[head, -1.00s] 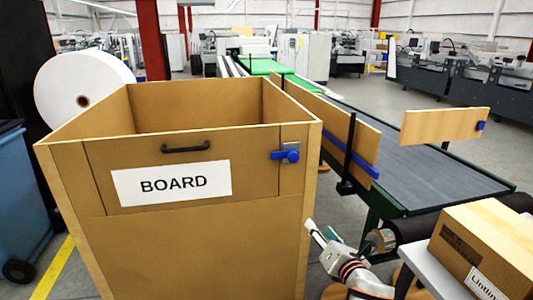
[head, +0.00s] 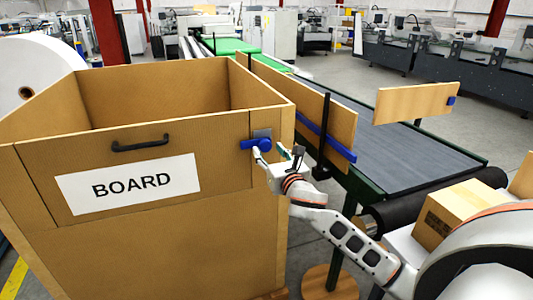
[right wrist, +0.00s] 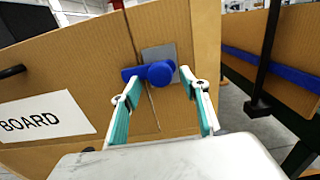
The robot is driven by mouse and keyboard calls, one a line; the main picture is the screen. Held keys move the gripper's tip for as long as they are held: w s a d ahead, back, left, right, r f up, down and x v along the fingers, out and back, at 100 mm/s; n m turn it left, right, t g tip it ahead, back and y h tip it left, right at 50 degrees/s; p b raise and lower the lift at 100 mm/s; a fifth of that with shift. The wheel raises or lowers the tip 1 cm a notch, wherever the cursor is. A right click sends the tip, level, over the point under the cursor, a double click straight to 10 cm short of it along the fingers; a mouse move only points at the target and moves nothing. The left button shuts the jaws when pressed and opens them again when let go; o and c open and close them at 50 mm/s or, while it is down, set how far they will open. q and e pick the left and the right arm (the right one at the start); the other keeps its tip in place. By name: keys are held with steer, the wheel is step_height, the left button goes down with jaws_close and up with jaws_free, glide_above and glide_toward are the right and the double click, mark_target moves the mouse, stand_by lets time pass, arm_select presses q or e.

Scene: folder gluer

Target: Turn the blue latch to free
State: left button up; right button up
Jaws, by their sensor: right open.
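The blue latch (head: 257,144) sits on a small grey plate at the upper right of the BOARD bin's front panel. Its handle lies roughly level, pointing left across the panel seam. My right gripper (head: 275,152) is open beside the latch, just to its lower right in the head view. In the right wrist view the latch (right wrist: 150,73) lies ahead, between the tips of the open fingers (right wrist: 160,83). I cannot tell whether the fingers touch it. My left gripper is not in view.
The cardboard-brown bin (head: 150,230) has a black handle (head: 140,142) and a white BOARD label (head: 128,184). A conveyor (head: 405,150) with upright side boards stands to the right. A carton (head: 455,210) lies near my right arm. A white roll (head: 35,75) stands behind left.

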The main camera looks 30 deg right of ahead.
mark_target(257, 145)
steer(key=shift+b+x, duration=0.35)
steer(key=shift+x, duration=0.7)
jaws_close()
steer(key=shift+w, duration=0.1)
